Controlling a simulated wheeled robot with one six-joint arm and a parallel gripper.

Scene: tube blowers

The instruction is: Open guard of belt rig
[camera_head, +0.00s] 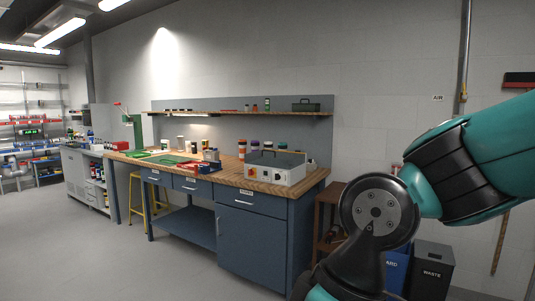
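A white and grey box-shaped unit (275,168) sits at the near right end of the wooden-topped workbench (222,180). It has a yellow-and-red switch and dark knobs on its front and a greyish-green top that looks shut. It may be the belt rig, but I cannot read a label that says so, and I cannot tell which part is the guard. My teal and black arm fills the right side of the view, well to the right of this unit. My gripper is out of view.
Blue cabinets with drawers (252,225) form the bench's front. A green press (133,130) stands at its far end, near a yellow stool (138,195). A brown side stand (328,215) and a dark waste bin (432,268) are at right. The grey floor at left is clear.

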